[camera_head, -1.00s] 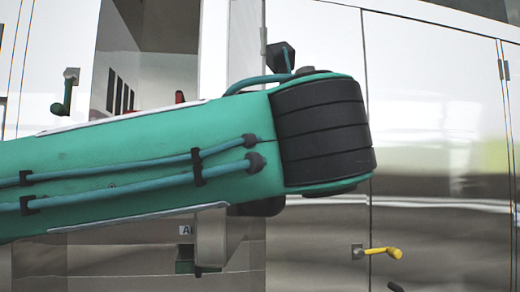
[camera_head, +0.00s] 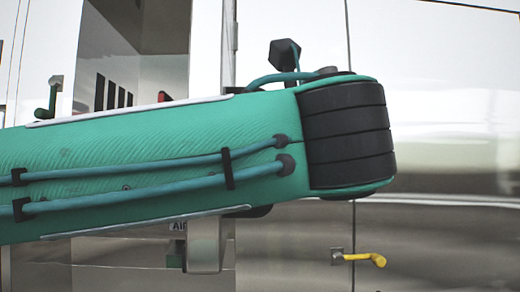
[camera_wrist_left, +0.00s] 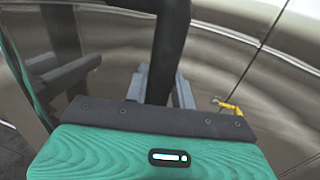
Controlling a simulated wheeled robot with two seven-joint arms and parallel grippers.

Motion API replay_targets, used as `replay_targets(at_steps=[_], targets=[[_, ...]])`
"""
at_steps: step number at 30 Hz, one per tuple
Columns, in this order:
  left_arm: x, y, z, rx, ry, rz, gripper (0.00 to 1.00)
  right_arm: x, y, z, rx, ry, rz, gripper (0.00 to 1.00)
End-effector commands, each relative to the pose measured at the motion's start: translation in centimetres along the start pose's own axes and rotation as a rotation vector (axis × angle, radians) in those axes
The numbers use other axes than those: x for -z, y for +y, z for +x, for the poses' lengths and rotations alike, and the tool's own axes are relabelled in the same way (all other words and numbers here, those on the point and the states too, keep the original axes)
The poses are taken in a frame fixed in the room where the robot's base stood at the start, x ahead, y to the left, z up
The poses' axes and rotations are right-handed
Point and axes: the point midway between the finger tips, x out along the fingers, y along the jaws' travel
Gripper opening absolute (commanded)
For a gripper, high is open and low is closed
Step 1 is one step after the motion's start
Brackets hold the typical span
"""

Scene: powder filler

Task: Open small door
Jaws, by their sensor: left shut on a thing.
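My left gripper (camera_wrist_left: 161,90) shows in the left wrist view, its grey fingers on either side of a dark upright bar (camera_wrist_left: 168,45). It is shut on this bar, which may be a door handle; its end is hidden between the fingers. In the head view my teal left arm crosses the middle and hides the gripper. I cannot tell for sure which panel is the small door. A yellow handle (camera_head: 362,259) sits on a shiny panel (camera_head: 430,235) at lower right; the handle also shows in the left wrist view (camera_wrist_left: 229,106). My right gripper is not in view.
A recess with dark slots (camera_head: 113,92) and a red part shows behind my arm at upper left. A green handle (camera_head: 47,98) is on the far left panel. Shiny cabinet panels fill the right, close to my arm.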

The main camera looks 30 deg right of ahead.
Motion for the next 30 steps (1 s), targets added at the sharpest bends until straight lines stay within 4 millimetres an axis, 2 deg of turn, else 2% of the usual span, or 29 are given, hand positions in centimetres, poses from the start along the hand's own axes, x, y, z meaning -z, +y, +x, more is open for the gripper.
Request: replay_targets(at_steps=[7,16,17,19,30], targets=[[-0.5,0.0,0.1,-0.004,-0.007,-0.007,0.0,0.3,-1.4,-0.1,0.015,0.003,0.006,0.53],[-0.6,0.1,0.1,-0.006,-0.007,-0.008,0.0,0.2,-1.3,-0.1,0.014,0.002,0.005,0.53],[-0.6,0.1,0.1,-0.006,-0.007,-0.008,0.29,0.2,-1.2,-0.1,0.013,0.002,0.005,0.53],[-0.5,0.1,0.1,-0.006,-0.006,-0.007,0.43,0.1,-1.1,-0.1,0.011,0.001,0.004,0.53],[-0.1,-0.1,-0.4,-0.001,-0.003,-0.003,0.45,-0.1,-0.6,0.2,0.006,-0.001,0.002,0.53]])
